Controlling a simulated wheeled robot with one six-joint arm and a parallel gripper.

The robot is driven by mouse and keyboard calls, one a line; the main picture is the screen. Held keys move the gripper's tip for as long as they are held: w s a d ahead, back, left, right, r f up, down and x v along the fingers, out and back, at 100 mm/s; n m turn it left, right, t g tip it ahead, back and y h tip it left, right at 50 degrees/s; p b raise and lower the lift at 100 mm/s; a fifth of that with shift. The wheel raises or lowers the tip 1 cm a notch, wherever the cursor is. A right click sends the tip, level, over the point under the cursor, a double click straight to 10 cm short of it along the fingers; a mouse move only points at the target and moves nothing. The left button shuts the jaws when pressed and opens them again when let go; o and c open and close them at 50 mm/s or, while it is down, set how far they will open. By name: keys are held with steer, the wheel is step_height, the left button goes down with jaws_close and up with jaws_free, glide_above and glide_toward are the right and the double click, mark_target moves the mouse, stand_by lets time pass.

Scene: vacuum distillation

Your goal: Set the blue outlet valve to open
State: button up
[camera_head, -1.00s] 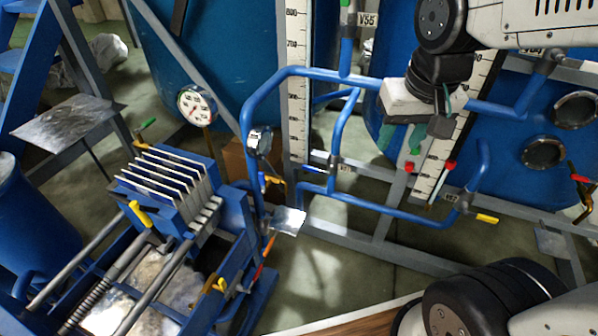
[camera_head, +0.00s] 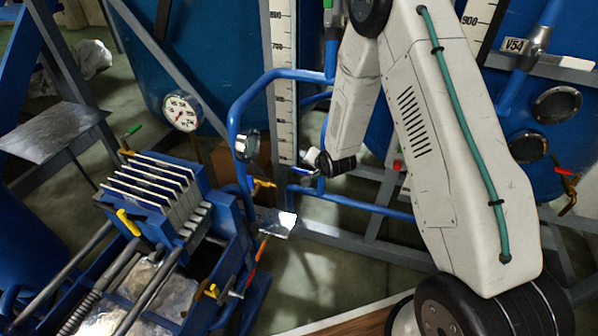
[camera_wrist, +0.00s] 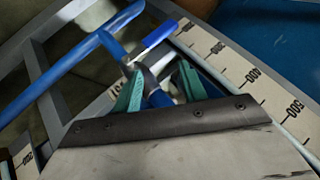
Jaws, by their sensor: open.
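The blue-handled valve (camera_wrist: 140,62) shows in the wrist view on a short blue pipe. Its blue handle (camera_wrist: 156,37) sticks out to the upper right, crosswise to that pipe. My gripper (camera_wrist: 160,88) is open, with its green fingertips on either side of the pipe and valve body, and the handle beyond them. I cannot tell whether a fingertip touches the valve. In the head view my arm reaches down to the pipework, and the fingertips are not clear there. The valve area (camera_head: 309,181) is partly hidden by my wrist.
Blue pipes (camera_head: 240,100) and a white level scale (camera_head: 284,80) stand close around my wrist. A pressure gauge (camera_head: 182,111) and a filter press (camera_head: 150,185) are to the left. In the wrist view a grey frame (camera_wrist: 45,80) and scale (camera_wrist: 245,75) flank the gripper.

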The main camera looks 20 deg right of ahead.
mark_target(300, 172)
step_height(300, 172, down, 11)
steer(key=a+m+t+y, duration=0.1)
steer(key=m+t, duration=0.2)
steer(key=w+r+m+t, duration=0.1)
steer(key=w+t, duration=0.1)
steer(key=w+a+m+t, duration=0.1)
steer(key=w, duration=0.1)
steer(key=w+a+r+m+t+y, duration=0.1)
steer(key=w+m+t, duration=0.1)
steer(key=shift+w+r+t, duration=0.3)
steer(key=shift+w+r, duration=0.05)
steer(key=shift+w, duration=0.05)
steer(key=shift+c, duration=0.3)
jaws_close()
steer(key=shift+a, duration=0.1)
